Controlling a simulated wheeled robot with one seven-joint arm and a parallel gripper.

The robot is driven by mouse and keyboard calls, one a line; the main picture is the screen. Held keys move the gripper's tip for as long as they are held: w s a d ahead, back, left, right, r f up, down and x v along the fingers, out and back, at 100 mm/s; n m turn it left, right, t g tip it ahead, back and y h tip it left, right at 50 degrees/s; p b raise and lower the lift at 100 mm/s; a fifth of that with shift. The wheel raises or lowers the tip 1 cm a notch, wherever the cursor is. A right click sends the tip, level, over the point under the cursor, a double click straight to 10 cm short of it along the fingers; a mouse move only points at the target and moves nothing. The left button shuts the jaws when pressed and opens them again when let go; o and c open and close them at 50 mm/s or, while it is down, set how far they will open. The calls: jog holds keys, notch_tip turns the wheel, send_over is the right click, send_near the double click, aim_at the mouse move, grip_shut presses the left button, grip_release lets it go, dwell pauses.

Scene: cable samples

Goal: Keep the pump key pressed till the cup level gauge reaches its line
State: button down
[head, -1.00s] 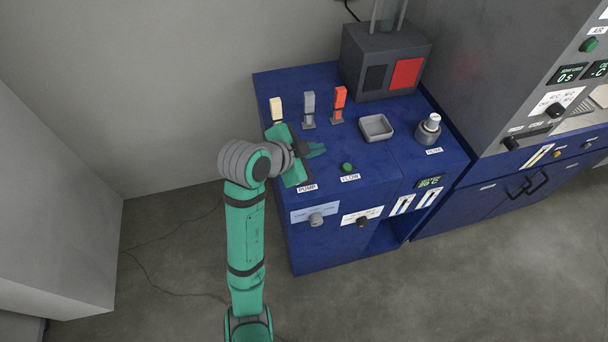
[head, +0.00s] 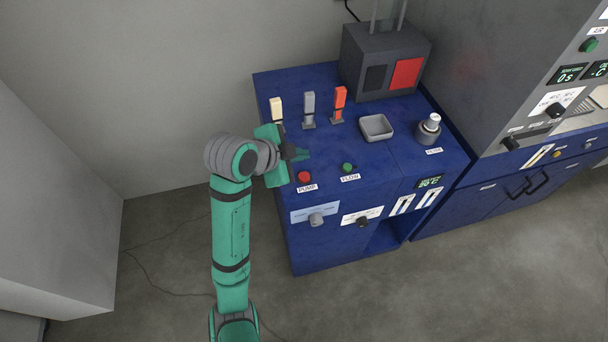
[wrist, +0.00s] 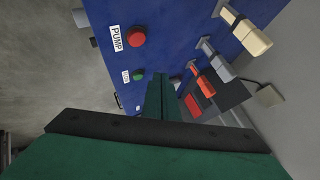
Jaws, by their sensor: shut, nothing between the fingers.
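The pump key is a red round button (head: 304,176) beside the PUMP label on the blue bench top (head: 385,170). It also shows in the wrist view (wrist: 137,37), uncovered. My gripper (head: 303,154) is shut and empty, above the bench just behind the red button and apart from it. Which display is the cup level gauge I cannot tell; two white vertical strips (head: 415,201) are on the bench's front face, too small to read.
A green FLOW button (head: 347,167) lies right of the pump key. Cream (head: 276,108), grey (head: 309,106) and orange (head: 340,101) upright pieces stand behind my gripper. A grey tray (head: 376,127), a white-capped container (head: 429,127) and a dark grey box (head: 385,62) stand further right.

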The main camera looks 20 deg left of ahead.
aim_at(301, 179)
jog(key=shift+f, duration=3.1)
jog(key=shift+w, duration=0.1)
jog(key=shift+a, duration=0.1)
jog(key=shift+f, duration=0.15)
jog(key=shift+d+f, duration=0.2)
jog(key=shift+f, duration=0.05)
jog(key=shift+a, duration=0.1)
